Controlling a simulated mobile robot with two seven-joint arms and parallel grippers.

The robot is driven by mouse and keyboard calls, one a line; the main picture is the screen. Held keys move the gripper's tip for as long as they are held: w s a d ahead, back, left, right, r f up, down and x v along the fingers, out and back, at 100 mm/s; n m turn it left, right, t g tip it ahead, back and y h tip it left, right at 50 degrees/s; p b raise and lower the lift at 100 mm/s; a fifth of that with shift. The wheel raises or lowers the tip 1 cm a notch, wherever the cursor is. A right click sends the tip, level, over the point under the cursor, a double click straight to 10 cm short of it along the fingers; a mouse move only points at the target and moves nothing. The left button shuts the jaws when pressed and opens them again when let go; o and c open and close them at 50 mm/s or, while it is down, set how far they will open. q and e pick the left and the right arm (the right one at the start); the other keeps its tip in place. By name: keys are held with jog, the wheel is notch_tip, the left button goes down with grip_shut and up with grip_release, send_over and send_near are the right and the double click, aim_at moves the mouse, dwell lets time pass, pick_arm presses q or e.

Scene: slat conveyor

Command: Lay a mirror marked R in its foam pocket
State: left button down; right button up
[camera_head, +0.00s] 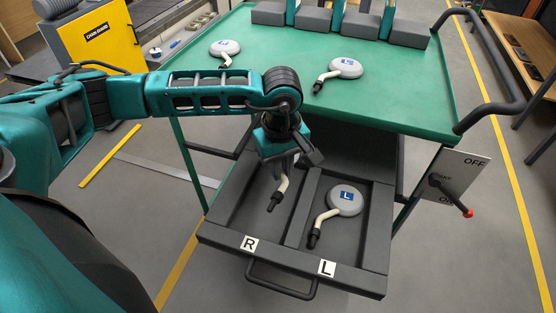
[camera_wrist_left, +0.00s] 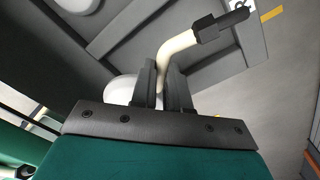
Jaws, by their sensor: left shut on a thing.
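My left gripper (camera_head: 283,158) is over the left compartment, the R pocket (camera_head: 236,206), of the grey foam drawer. It is shut on a mirror, whose cream stem (camera_head: 280,190) and black end show below the fingers. In the left wrist view the fingers (camera_wrist_left: 161,78) clamp the stem (camera_wrist_left: 177,46), and the white mirror head (camera_wrist_left: 120,90) is partly hidden behind them. Its mark is hidden, and I cannot tell whether it touches the foam. A mirror marked L (camera_head: 345,199) lies in the right compartment. My right gripper is out of view.
On the green table (camera_head: 265,110) lie another mirror marked L (camera_head: 346,67) and a mirror (camera_head: 225,48) whose mark is too small to read. Grey blocks (camera_head: 355,24) stand at the back. A lever panel (camera_head: 452,176) is at the right, a yellow cabinet (camera_head: 103,40) at the left.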

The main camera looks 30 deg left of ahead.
pick_arm(q)
jog(key=shift+w+a+r+n, duration=0.2)
jog(key=shift+w+r+n, duration=0.1)
jog(key=shift+n, duration=0.5)
jog(key=shift+f+b, duration=0.65)
jog(key=shift+f, duration=0.2)
notch_tip(320, 180, down, 8)
jog(key=b, duration=0.5)
jog(key=shift+r, duration=0.25)
jog(key=shift+f+b, duration=0.4)
jog(key=shift+f, duration=0.15)
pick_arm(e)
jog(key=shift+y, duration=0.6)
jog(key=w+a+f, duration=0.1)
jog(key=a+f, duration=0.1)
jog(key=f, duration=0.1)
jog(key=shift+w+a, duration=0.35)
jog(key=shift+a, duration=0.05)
pick_arm(q)
jog(key=c, duration=1)
grip_release()
jog(key=shift+c, duration=0.2)
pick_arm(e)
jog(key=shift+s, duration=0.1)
